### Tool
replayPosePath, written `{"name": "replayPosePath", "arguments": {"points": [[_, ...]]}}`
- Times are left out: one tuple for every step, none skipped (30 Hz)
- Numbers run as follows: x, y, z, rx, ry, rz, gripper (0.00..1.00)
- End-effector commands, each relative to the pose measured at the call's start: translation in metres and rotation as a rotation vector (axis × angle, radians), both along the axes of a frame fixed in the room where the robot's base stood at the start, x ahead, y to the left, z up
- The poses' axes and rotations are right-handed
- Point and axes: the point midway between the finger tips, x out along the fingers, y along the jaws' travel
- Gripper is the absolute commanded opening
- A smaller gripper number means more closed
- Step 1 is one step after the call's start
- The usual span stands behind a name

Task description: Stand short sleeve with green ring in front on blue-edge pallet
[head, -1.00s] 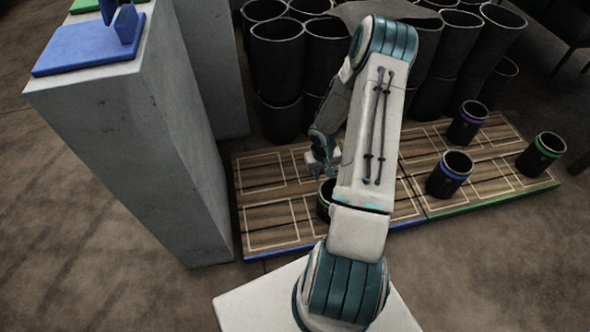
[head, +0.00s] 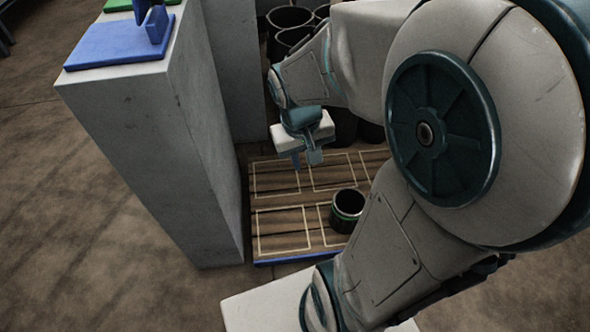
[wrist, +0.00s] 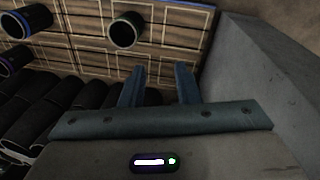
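A short black sleeve with a green ring (head: 347,212) stands upright on the blue-edge pallet (head: 282,217). It is in the front row, at the second outlined box from the left. In the wrist view the sleeve (wrist: 124,36) stands apart from my fingers, near the blue edge. My gripper (head: 306,160) is above the rear part of the pallet, behind and left of the sleeve. Its fingers (wrist: 160,85) are apart with nothing between them. My arm hides the right part of the pallet in the head view.
A tall grey block (head: 150,140) stands close left of the pallet, with a blue plate (head: 115,50) on top. Tall black sleeves (head: 290,18) crowd behind. A blue-ringed sleeve (wrist: 28,20) and a purple-ringed sleeve (wrist: 14,62) show in the wrist view. The left outlined boxes are empty.

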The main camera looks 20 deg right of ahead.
Motion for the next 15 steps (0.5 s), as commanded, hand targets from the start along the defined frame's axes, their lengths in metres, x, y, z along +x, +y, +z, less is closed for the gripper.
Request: {"name": "replayPosePath", "arguments": {"points": [[-0.011,0.011,0.008,0.025,-0.016,0.015,0.29],[-0.017,0.016,0.012,0.041,-0.02,0.024,0.29],[-0.024,0.023,0.016,0.06,-0.025,0.035,0.29],[-0.029,0.027,0.018,0.073,-0.029,0.042,0.29],[-0.033,0.031,0.02,0.085,-0.032,0.048,0.29],[-0.038,0.035,0.022,0.1,-0.034,0.055,0.29],[-0.041,0.037,0.023,0.108,-0.036,0.061,0.29],[-0.043,0.039,0.024,0.116,-0.038,0.064,0.29],[-0.045,0.041,0.025,0.123,-0.039,0.068,0.29],[-0.047,0.042,0.025,0.126,-0.04,0.07,0.29],[-0.047,0.042,0.026,0.129,-0.04,0.073,0.29],[-0.048,0.043,0.026,0.131,-0.04,0.073,0.29],[-0.048,0.043,0.026,0.131,-0.04,0.073,0.29],[-0.048,0.043,0.026,0.131,-0.04,0.073,0.29],[-0.048,0.043,0.026,0.131,-0.04,0.073,0.29]]}}
